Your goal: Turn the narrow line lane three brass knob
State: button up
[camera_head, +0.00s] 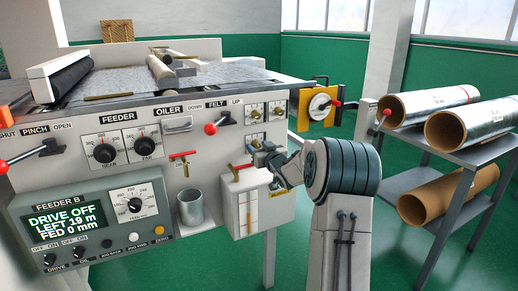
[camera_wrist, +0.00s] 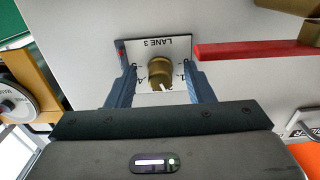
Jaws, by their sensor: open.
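The lane three brass knob (camera_wrist: 160,72) sits on a small white plate marked LANE 3 (camera_wrist: 180,42) in the wrist view. The plate has small tick numbers beside the knob and a red dot at one corner. My gripper (camera_wrist: 160,88) is open, with one finger on each side of the knob and a visible gap around it. Whether a fingertip touches the plate cannot be told. In the head view my gripper (camera_head: 262,152) is at the right part of the machine's front panel, and it hides most of the knob there.
A red bar (camera_wrist: 250,49) runs close to the plate on the right in the wrist view. In the head view, other brass knobs (camera_head: 255,112) sit just above my gripper. An oil reservoir (camera_head: 244,210) hangs below. A rack of foil rolls (camera_head: 440,110) stands at right.

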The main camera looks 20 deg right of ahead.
jog(key=c, duration=1)
jog(key=shift+b, duration=0.3)
jog(key=n+b, duration=0.2)
jog(key=n, duration=0.1)
jog(key=shift+f, duration=0.2)
jog(key=n+b, duration=0.7)
jog(key=n, duration=0.2)
jog(key=shift+r+n+b, duration=0.1)
jog(key=shift+n+b, duration=0.3)
jog(key=shift+d+r+n+b, duration=0.15)
jog(key=shift+n+b, duration=0.8)
jog(key=shift+n, duration=0.65)
